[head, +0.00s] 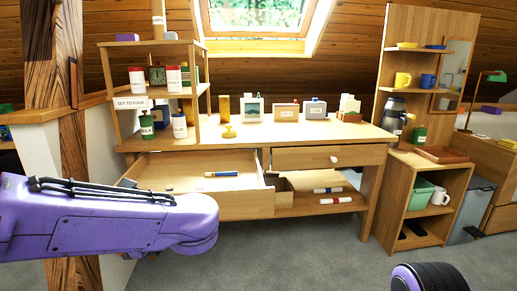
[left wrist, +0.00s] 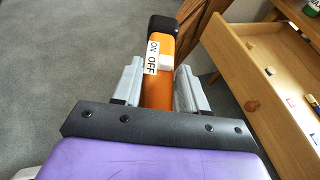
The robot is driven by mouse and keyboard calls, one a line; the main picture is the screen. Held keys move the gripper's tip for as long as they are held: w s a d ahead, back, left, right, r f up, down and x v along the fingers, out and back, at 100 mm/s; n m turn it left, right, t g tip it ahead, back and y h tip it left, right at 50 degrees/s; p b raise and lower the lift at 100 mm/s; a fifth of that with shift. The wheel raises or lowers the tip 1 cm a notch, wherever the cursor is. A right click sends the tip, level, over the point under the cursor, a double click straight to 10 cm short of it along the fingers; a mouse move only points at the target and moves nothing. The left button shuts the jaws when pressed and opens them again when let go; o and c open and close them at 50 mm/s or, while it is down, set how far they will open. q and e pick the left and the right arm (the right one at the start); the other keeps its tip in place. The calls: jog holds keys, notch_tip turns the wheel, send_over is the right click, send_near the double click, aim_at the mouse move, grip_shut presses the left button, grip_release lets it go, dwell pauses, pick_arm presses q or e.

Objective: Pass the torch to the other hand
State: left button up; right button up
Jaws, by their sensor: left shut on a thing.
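The torch (left wrist: 159,90) is orange with a black head and a white "ON OFF" label, and shows in the left wrist view. My left gripper (left wrist: 158,88) is shut on its orange body, a grey finger on each side. The black end points away from the gripper, over the grey floor. In the head view my purple left arm reaches in from the left, and I cannot make out the gripper or the torch there. A purple and black part of my own body shows at the bottom right of the head view. My right gripper is not in view.
A wooden desk (head: 300,133) stands ahead with an open drawer (head: 165,172) holding a blue pen-like item (head: 221,174). The drawer also shows close on the right in the left wrist view (left wrist: 262,75). A wooden cabinet (head: 397,190) stands at right. Grey carpet (head: 290,250) is clear in front.

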pick_arm(q)
jog(key=w+d+f+m+t+h, duration=0.55)
jog(key=w+m+t+h, duration=0.35)
jog(key=w+m, duration=0.2)
notch_tip(320, 180, down, 12)
jog(key=s+d+f+m+h, duration=0.1)
jog(key=s+d+m+h, duration=0.1)
jog(key=s+m+h, duration=0.15)
jog(key=s+r+p, duration=0.3)
jog(key=r+p, duration=1.7)
jog(key=r, duration=0.2)
jog(key=shift+a+r+t+p, duration=0.15)
jog(key=shift+r+t+p, duration=0.1)
jog(key=shift+t+p, duration=0.05)
